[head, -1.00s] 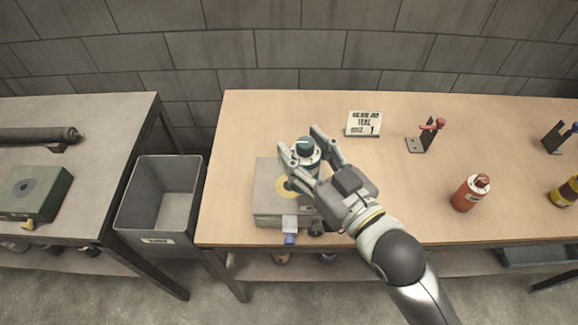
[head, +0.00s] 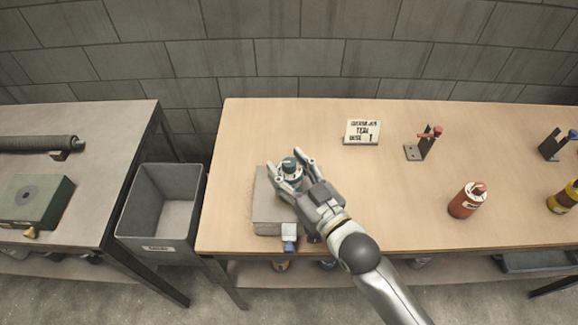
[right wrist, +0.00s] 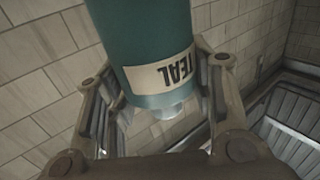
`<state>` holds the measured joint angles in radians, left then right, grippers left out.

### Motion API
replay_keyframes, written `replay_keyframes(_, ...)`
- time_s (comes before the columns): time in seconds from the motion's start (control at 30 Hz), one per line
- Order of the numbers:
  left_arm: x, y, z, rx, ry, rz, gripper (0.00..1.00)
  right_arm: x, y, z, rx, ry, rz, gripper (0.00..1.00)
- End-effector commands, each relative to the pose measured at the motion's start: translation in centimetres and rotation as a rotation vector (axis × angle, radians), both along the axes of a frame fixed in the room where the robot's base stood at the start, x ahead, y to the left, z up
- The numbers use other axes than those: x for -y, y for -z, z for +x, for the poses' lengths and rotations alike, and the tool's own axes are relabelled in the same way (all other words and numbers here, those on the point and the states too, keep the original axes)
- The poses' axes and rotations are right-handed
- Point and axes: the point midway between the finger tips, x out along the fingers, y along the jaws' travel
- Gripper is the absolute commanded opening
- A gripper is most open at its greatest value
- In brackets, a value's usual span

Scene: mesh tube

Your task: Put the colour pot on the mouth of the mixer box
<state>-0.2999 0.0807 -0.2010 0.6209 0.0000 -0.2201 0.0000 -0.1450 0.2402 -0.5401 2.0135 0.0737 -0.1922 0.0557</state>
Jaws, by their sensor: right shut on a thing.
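The colour pot (head: 291,165) is teal with a dark top, and it is held over the mixer box. My right gripper (head: 289,172) is shut on it, with a finger on each side. In the right wrist view the teal pot (right wrist: 145,35) fills the upper middle, its "TEAL" label upside down and a pale narrow neck below. The mixer box (head: 264,214) is a grey box at the left front of the wooden table. Its mouth is hidden behind the pot and gripper, so I cannot tell whether the pot touches it. My left gripper is out of view.
A red pot (head: 467,200), a yellow pot (head: 566,197) and a small stand with a red knob (head: 424,143) are to the right. A grey bin (head: 161,215) sits left, between the tables.

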Motion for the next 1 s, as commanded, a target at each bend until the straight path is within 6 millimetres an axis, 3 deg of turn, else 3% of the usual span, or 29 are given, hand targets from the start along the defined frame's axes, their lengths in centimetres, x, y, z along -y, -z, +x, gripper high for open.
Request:
replay_keyframes(0.23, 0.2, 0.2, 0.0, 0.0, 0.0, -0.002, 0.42, 0.0, 0.3, 0.0, 0.001, 0.0, 0.001, 0.22)
replay_keyframes(0.27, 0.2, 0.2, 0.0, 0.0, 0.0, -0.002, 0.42, 0.0, 0.3, 0.0, 0.001, 0.0, 0.001, 0.52)
replay_keyframes(0.4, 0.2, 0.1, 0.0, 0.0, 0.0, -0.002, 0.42, 0.0, 0.2, 0.0, 0.0, 0.0, 0.0, 0.7)
replay_keyframes(0.8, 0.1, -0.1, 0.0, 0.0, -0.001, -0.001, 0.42, 0.0, -0.2, 0.0, 0.001, 0.0, 0.001, 0.71)
replay_keyframes(1.0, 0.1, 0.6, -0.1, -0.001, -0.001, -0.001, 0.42, 1.5, 0.3, -2.3, -0.003, -0.001, -0.001, 0.71)
